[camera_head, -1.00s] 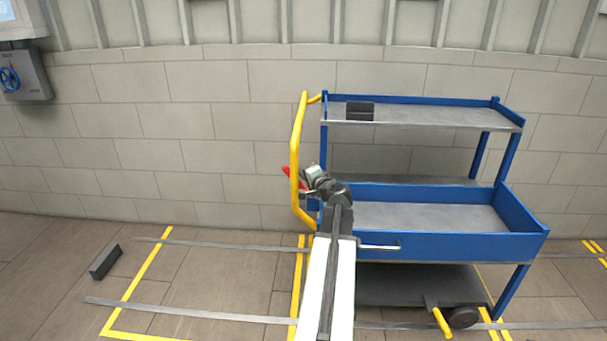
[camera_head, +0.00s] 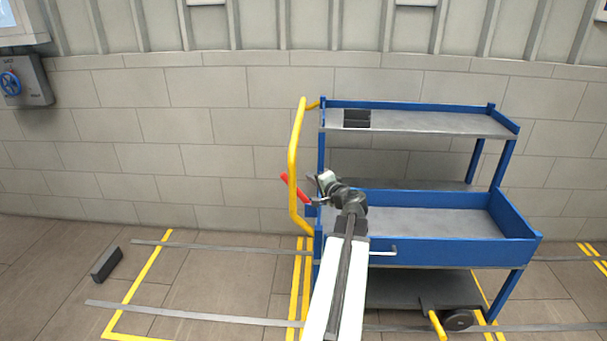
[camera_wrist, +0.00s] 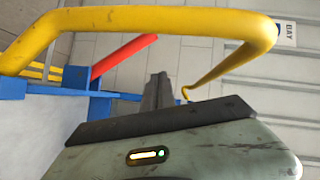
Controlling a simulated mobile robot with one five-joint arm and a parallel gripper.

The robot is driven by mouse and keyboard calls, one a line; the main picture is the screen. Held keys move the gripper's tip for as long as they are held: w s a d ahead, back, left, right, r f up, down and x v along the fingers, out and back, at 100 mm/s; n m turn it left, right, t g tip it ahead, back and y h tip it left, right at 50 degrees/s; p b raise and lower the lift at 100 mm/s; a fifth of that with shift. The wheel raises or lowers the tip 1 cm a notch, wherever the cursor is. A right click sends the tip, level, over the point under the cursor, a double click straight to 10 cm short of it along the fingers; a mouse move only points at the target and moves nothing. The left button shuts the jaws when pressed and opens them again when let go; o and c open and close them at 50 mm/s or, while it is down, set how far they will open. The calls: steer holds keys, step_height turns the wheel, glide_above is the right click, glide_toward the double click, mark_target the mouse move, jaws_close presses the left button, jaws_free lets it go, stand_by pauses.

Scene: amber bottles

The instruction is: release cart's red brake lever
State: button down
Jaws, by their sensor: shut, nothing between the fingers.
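The red brake lever (camera_head: 295,188) slants up to the left at the handle end of the blue cart (camera_head: 460,247), beside the yellow push handle (camera_head: 294,150). My gripper (camera_head: 313,190) is just right of the lever in the head view. In the wrist view my gripper (camera_wrist: 158,88) has its dark fingers together, with nothing held. Whether they touch the lever I cannot tell.
The cart's top shelf carries a dark box (camera_head: 357,118). A dark block (camera_head: 106,263) lies on the floor at left. Yellow lines mark the open floor left of the cart.

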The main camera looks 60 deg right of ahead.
steer(key=v, duration=0.2)
steer(key=p+v, duration=0.1)
steer(key=v, duration=0.1)
steer(key=r+v, duration=0.1)
steer(key=shift+s+a, duration=0.2)
steer(key=shift+a, duration=0.05)
